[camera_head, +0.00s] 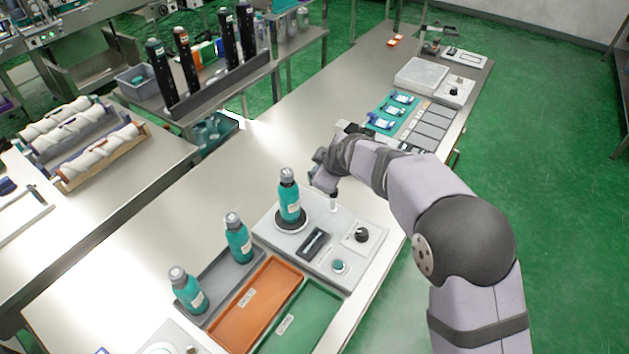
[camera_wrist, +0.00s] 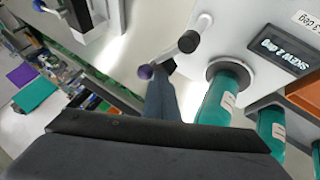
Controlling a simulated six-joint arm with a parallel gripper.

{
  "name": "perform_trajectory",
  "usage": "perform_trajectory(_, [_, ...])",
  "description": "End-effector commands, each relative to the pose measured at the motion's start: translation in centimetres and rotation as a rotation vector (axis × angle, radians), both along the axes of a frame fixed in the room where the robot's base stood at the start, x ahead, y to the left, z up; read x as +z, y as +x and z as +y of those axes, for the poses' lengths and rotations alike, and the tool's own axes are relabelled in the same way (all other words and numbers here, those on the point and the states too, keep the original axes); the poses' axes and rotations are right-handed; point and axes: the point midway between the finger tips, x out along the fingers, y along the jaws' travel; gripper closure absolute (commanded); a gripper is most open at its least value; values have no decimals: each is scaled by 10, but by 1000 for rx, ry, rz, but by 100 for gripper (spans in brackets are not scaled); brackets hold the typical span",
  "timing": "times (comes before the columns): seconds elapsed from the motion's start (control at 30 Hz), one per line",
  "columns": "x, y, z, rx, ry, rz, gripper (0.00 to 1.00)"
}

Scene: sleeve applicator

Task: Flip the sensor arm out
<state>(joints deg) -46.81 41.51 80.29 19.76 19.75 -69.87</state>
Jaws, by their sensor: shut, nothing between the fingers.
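The applicator plate (camera_head: 318,233) carries a teal bottle (camera_head: 289,200) upright on a dark round turntable. The bottle also shows in the wrist view (camera_wrist: 222,98). The sensor arm, a thin pale rod with a black joint (camera_wrist: 188,42) and a purple ball tip (camera_wrist: 146,72), extends from a white post on the plate, to the left of the bottle in the wrist view. In the head view the white post (camera_head: 333,203) stands right behind the bottle. My gripper (camera_head: 322,172) is shut and empty, low beside the post. In the wrist view its dark body hides the lower middle; contact with the rod cannot be told.
Two more teal bottles (camera_head: 238,240) stand on a grey tray. Orange (camera_head: 258,303) and green (camera_head: 303,318) trays lie in front. A small display (camera_wrist: 285,50) reads a skew of 2 deg. A black knob (camera_head: 362,235) is on the plate. Bench space left of the plate is clear.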

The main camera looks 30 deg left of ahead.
Motion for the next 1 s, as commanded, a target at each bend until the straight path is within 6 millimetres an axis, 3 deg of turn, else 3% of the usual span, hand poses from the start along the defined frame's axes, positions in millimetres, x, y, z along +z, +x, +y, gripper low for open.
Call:
perform_trajectory(0.43, [-3, 21, -5, -1, 5, -3, 100])
perform_trajectory(1.0, [0, 27, -11, 0, 2, -1, 100])
